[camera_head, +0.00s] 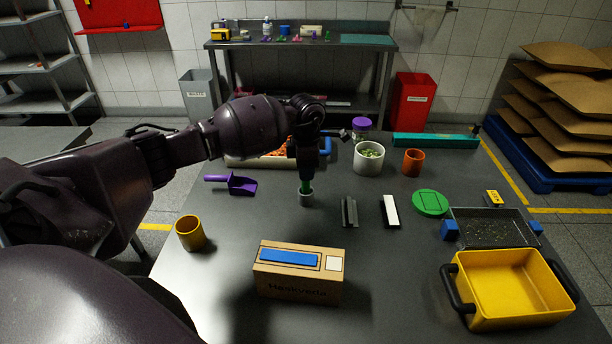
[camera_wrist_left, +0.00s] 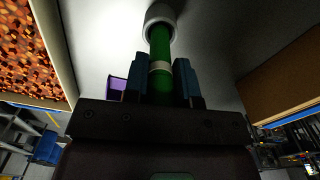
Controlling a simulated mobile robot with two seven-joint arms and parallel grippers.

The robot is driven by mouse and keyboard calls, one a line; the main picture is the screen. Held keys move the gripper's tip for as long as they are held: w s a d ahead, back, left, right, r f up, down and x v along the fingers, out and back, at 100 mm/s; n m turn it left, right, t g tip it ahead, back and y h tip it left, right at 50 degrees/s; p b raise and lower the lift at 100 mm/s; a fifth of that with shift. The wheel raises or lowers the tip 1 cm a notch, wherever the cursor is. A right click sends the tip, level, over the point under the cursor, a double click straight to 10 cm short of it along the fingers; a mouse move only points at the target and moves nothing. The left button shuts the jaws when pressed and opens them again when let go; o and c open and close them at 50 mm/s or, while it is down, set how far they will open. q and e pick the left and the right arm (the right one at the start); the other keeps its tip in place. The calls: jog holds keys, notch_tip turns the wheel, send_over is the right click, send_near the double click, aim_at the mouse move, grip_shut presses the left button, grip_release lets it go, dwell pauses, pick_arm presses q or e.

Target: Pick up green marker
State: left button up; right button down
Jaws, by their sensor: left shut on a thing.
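The green marker shows in the left wrist view (camera_wrist_left: 160,50) as a green shaft with a pale band, its far end inside a small grey cup (camera_wrist_left: 160,13). In the head view the green marker (camera_head: 305,186) is a short green piece just above the grey cup (camera_head: 306,198), which stands on the table. My left gripper (camera_head: 307,178) points down over the cup. In the left wrist view its blue fingers (camera_wrist_left: 160,80) are shut on the marker, one on each side. My right gripper is not in view.
A purple scoop (camera_head: 233,184) lies left of the cup. A cardboard box (camera_head: 298,290) stands in front, and a yellow cup (camera_head: 190,233) at front left. A tray of orange bits (camera_head: 238,161) is behind. A black holder (camera_head: 349,211) stands to the right. A yellow bin (camera_head: 510,285) is at front right.

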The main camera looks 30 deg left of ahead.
pick_arm(q)
notch_tip(320, 180, up, 18)
dwell(0.3)
jog(key=shift+f, duration=0.1)
